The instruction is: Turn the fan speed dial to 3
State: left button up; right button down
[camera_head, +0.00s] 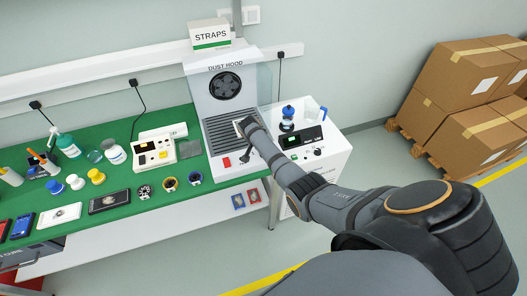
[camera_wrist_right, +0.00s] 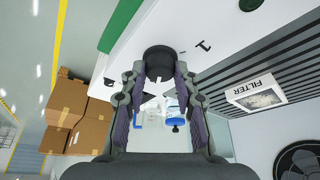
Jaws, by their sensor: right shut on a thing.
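The dust hood (camera_head: 195,78) stands at the middle back, with a slatted grille and a fan opening. In the right wrist view, a black round dial (camera_wrist_right: 158,58) sits on the hood's white front panel (camera_wrist_right: 215,20), with dark marks beside it. My right gripper (camera_wrist_right: 158,78) is shut on this dial, with one finger on each side. In the head view, my right gripper (camera_head: 245,125) reaches the front of the hood, and my arm hides the dial. I cannot read the dial's setting. My left gripper is not in view.
A red switch (camera_head: 227,162) is on the hood front. The green bench (camera_head: 120,205) holds several small items; cartons (camera_head: 465,90) stand far right.

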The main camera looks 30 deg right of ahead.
dwell(0.5)
jog(key=c, duration=1)
grip_release()
jog(key=shift+r, duration=0.1)
jog(key=v, duration=1.1)
jog(key=shift+r, duration=0.4)
jog(key=shift+a, duration=0.15)
